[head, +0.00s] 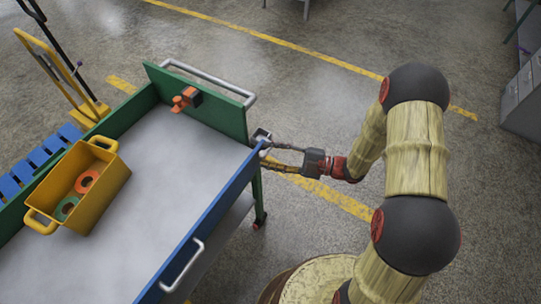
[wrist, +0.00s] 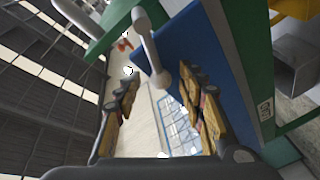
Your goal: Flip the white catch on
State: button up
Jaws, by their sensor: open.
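The white catch (wrist: 149,48) is a pale bar with rounded ends in the wrist view, lying against the blue side panel (wrist: 195,40). In the head view the catch (head: 265,144) is small, at the cart corner where the blue side meets the green end panel (head: 215,108), and partly hidden by my fingers. My gripper (wrist: 160,100) is open, its two fingers spread either side of the catch's lower end in the picture. In the head view my gripper (head: 275,150) reaches the corner from the right. I cannot tell whether a finger touches the catch.
An orange clamp-like part (head: 183,99) sits on the green end panel, beside a grey rail handle (head: 208,82).

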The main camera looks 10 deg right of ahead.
jog(key=shift+c, duration=1.3)
jog(key=c, duration=0.7)
grip_shut()
